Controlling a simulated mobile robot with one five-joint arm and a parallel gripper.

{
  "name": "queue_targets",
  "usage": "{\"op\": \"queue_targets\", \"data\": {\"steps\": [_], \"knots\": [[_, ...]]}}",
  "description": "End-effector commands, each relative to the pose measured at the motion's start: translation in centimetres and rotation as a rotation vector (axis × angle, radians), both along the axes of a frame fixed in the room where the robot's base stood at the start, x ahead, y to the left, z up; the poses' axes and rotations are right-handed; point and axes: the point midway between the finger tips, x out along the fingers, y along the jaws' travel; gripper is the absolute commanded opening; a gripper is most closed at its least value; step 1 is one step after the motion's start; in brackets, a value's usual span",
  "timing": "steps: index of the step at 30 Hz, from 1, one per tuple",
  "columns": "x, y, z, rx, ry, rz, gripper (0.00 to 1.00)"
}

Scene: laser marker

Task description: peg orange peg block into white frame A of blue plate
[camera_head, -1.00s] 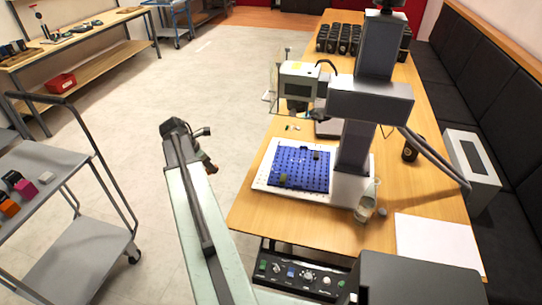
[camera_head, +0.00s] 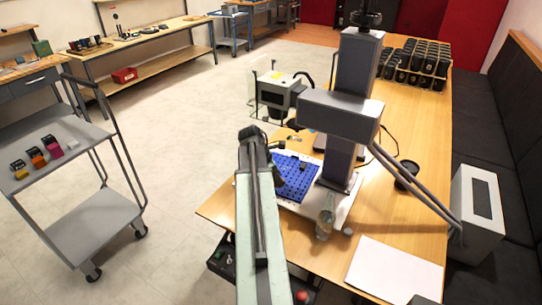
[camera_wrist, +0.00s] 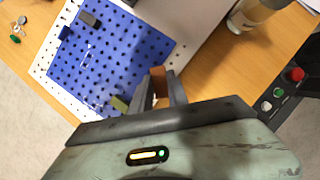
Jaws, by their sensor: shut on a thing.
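My gripper (camera_wrist: 158,88) is shut on a brownish-orange peg block (camera_wrist: 158,76), which shows between its fingers in the wrist view. The blue plate (camera_wrist: 130,60) is full of small holes and lies on a larger white perforated board (camera_wrist: 42,68). The gripper is beside the plate's edge in this view; its height above it is hard to tell. Faint white marks show on the plate, but I cannot make out frame A. In the head view my gripper (camera_head: 254,135) is at the left of the blue plate (camera_head: 290,180), and my arm hides part of the board.
A grey block (camera_wrist: 89,19) and an olive-green block (camera_wrist: 120,104) sit on the plate. The laser marker's column (camera_head: 340,155) rises beside it. A cart (camera_head: 65,185) at left carries several small blocks.

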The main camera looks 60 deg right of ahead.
Motion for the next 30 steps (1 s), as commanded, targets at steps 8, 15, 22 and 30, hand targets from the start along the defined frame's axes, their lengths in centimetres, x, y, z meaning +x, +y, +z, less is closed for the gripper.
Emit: {"op": "queue_targets", "data": {"steps": [8, 15, 22, 30], "knots": [[1.8, 0.9, -0.1, 0.002, -0.001, 0.04, 0.0], [7.8, -4.1, -0.8, 0.024, -0.013, 0.32, 0.0], [14.8, -10.1, -1.1, 0.011, -0.009, 0.686, 0.0], [16.5, -11.4, -1.0, -0.002, 0.0, 0.794, 0.0]]}}
